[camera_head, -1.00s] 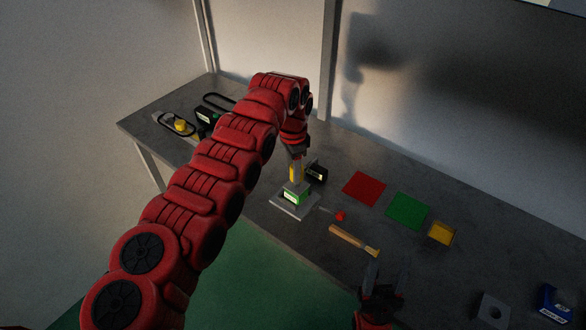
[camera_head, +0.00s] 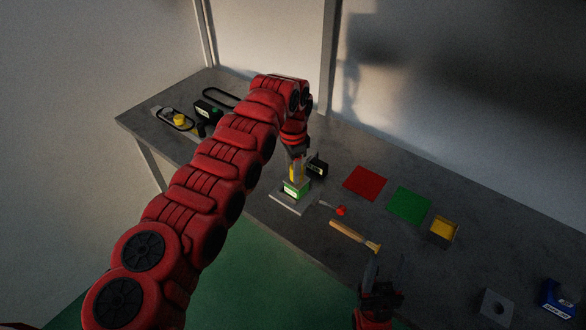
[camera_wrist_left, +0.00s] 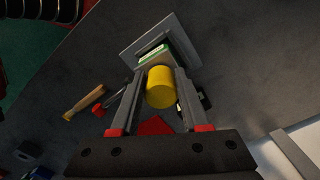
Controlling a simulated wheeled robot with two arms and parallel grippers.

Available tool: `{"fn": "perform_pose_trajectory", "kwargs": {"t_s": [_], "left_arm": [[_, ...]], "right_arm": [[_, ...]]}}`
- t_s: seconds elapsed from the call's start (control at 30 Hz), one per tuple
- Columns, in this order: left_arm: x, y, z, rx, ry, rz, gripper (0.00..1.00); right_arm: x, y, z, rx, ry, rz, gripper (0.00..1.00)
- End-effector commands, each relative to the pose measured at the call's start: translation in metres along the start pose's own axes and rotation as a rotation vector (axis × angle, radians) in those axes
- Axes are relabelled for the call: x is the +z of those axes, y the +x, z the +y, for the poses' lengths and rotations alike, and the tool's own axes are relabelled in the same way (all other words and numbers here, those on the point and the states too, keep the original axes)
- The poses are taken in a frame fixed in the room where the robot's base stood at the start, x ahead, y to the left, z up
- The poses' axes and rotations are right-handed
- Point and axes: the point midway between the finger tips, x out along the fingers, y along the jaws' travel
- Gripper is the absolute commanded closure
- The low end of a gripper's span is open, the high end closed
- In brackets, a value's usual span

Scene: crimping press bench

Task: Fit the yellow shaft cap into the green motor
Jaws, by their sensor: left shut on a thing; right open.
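The yellow shaft cap (camera_head: 295,174) is held between the fingers of my left gripper (camera_head: 297,165). In the left wrist view the cap (camera_wrist_left: 160,88) is a plain yellow cylinder with a finger on each side. The green motor (camera_head: 297,189) sits on a grey square plate (camera_head: 288,206), directly under the cap. It also shows just beyond the cap in the left wrist view (camera_wrist_left: 153,55). The cap's lower end is at or just above the motor's top; I cannot tell whether they touch. My right gripper (camera_head: 386,272) is open and empty near the bench's front edge.
A black box (camera_head: 317,167) stands close behind the motor. A red-ended tool (camera_head: 340,210) and a wooden-handled tool (camera_head: 350,235) lie to the right. Red (camera_head: 365,183) and green (camera_head: 409,205) squares and a yellow tray (camera_head: 443,231) lie farther right.

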Motion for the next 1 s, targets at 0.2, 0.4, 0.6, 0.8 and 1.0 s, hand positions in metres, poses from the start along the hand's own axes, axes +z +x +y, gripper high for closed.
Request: {"fn": "perform_pose_trajectory", "kwargs": {"t_s": [0.2, 0.4, 0.6, 0.8, 1.0], "left_arm": [[0.000, 0.006, 0.000, 0.000, 0.000, 0.000, 1.00], [0.000, 0.006, 0.000, 0.000, 0.000, 0.000, 0.28], [0.000, 0.006, 0.000, 0.000, 0.000, 0.000, 0.20], [0.000, 0.003, 0.000, -0.001, 0.000, 0.001, 0.20], [-0.001, -0.026, -0.001, -0.006, 0.000, 0.003, 0.20]], "right_arm": [[0.001, -0.004, 0.000, 0.000, 0.000, 0.000, 0.48], [0.001, -0.003, 0.000, 0.000, 0.000, 0.000, 0.48], [0.001, -0.003, 0.000, 0.000, 0.000, 0.000, 0.48], [0.001, -0.005, 0.000, 0.000, 0.000, 0.000, 0.48], [0.003, -0.019, -0.001, 0.000, 0.000, 0.000, 0.48]]}}
